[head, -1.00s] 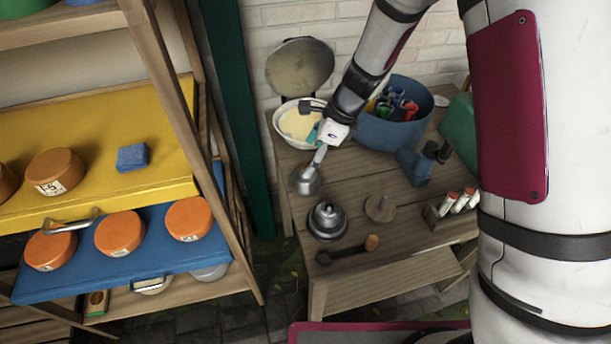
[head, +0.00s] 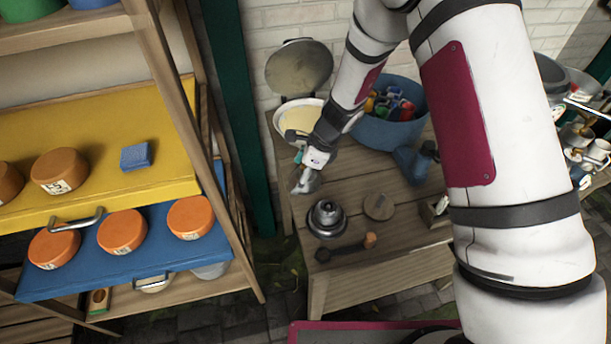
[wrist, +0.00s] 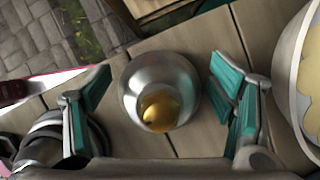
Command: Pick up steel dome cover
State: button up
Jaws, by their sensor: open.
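The steel dome cover (wrist: 152,70) is a shiny round silver dome with a gold knob on top. It sits on the wooden table, between the spread teal fingers of my gripper (wrist: 160,84) in the wrist view. A gap shows on each side of the dome, so neither finger seems to touch it. In the head view the dome (head: 311,185) is partly hidden by my gripper (head: 304,180), which points down over it from above.
A dark stepped metal piece (head: 327,218) stands close in front. A shelf (head: 178,120) stands left.

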aim_at(300, 168)
jog(key=c, duration=1.1)
jog(key=shift+c, duration=0.2)
notch_tip(300, 168, up, 10)
jog(key=shift+r+b, duration=0.1)
jog(key=shift+b, duration=0.3)
